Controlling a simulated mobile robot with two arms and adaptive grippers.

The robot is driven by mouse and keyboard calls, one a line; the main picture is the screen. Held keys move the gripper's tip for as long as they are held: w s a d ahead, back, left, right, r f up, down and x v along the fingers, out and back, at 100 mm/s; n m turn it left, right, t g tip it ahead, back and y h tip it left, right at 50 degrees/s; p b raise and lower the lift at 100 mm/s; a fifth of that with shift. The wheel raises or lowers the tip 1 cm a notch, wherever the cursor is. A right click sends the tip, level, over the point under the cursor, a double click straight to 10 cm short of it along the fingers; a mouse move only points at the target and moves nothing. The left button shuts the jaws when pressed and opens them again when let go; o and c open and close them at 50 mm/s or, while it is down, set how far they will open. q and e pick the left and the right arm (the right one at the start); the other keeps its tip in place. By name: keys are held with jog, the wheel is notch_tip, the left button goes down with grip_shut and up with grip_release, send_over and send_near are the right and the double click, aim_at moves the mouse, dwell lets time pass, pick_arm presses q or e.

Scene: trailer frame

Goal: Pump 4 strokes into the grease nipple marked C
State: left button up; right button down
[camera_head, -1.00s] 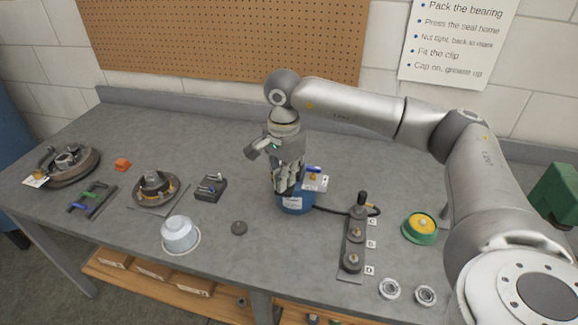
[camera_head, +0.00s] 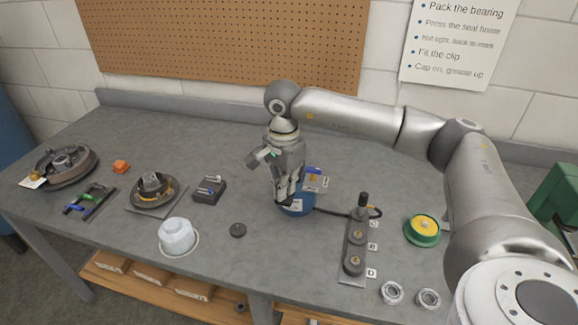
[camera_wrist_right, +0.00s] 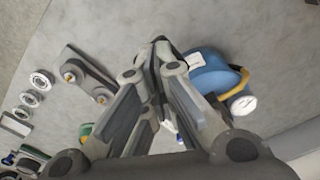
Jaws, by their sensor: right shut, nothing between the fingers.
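The blue grease pump (camera_head: 299,209) stands on the bench, with a white label on its front. A dark hose runs from it to a black upright coupler (camera_head: 363,205) at the rear end of a grey nipple bar (camera_head: 346,274). The bar has letter tags C (camera_head: 374,224), B and D beside its nipples; the coupler stands at the C end and hides what is under it. My right gripper (camera_head: 284,203) is shut and empty, pointing down in front of the pump and overlapping it; contact is unclear. In the wrist view the pump (camera_wrist_right: 208,72) is beside the fingertips (camera_wrist_right: 160,48). My left gripper is out of view.
A green-and-yellow round tin (camera_head: 422,230) and two bearing rings (camera_head: 392,292) are right of the bar. A white cup (camera_head: 177,236), a dark cap (camera_head: 238,230), a black block (camera_head: 209,190) and a hub (camera_head: 153,190) are to the left.

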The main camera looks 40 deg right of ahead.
jog(key=shift+f+b, duration=0.4)
jog(key=shift+f, duration=0.25)
jog(key=shift+w+d+r+p, duration=0.2)
jog(key=shift+r+p, duration=0.6)
jog(key=shift+r, duration=0.45)
jog(key=shift+w+d+r+p, duration=0.2)
jog(key=shift+r+p, duration=0.55)
jog(key=shift+r, duration=0.55)
jog(key=shift+w+d+r+p, duration=0.1)
jog(key=shift+d+r+p, duration=0.1)
jog(key=shift+r+p, duration=0.85)
jog(key=shift+r+b, duration=0.15)
jog(key=shift+b, duration=0.15)
jog(key=shift+s+a+f+b, duration=0.15)
jog(key=shift+f+b, duration=0.3)
jog(key=shift+f, duration=0.15)
jog(key=shift+s+a+f+b, duration=0.1)
jog(key=shift+f+b, duration=0.35)
jog(key=shift+f, duration=0.15)
jog(key=shift+s+a+f+b, duration=0.1)
jog(key=shift+a+f+b, duration=0.05)
jog(key=shift+f+b, duration=0.9)
jog(key=shift+f, duration=0.15)
jog(key=shift+f, duration=0.1)
